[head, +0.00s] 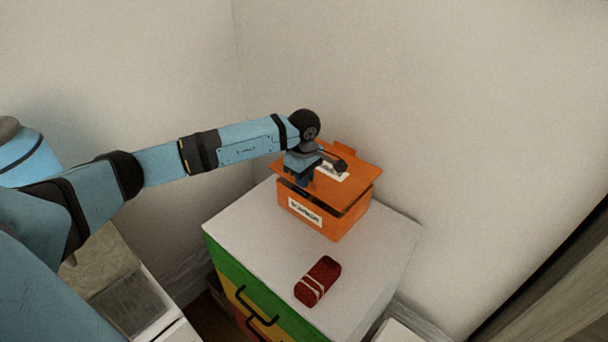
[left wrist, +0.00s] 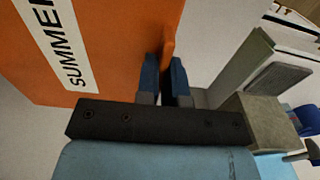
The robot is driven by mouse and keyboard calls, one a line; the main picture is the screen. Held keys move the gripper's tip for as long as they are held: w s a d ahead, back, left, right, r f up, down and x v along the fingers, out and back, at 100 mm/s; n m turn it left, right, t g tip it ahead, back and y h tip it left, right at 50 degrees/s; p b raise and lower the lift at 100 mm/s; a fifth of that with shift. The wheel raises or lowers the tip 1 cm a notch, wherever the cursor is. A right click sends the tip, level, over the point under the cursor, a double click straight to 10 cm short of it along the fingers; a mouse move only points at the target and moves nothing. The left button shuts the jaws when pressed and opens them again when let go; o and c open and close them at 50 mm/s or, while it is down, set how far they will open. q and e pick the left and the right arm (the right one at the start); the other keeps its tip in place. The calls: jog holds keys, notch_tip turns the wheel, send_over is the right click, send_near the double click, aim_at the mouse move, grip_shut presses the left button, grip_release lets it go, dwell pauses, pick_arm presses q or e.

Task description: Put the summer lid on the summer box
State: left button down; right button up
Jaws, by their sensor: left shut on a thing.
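The orange summer box (head: 325,223) stands on the white top of a cabinet, with a white label on its front. The orange summer lid (head: 350,190) is over the box, with a dark gap between them along the front; it looks slightly turned or tilted. My left gripper (head: 303,182) is at the lid's left edge. In the left wrist view the lid (left wrist: 120,50) shows the word SUMMER, and the gripper (left wrist: 165,78) is shut on an orange upright tab of it. The box's inside is hidden under the lid. My right gripper is not in view.
A dark red block with pale bands (head: 317,281) lies on the cabinet top (head: 260,232) in front of the box. The cabinet front is green and yellow with a dark handle (head: 257,306). Walls stand close behind and to the right.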

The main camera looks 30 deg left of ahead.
pick_arm(q)
notch_tip(320, 180, down, 2)
jog(key=shift+b, duration=0.35)
jog(key=shift+f+b, duration=0.9)
jog(key=shift+f, duration=0.15)
jog(key=c, duration=1.2)
grip_release()
jog(key=shift+o, duration=0.2)
jog(key=shift+r, duration=0.1)
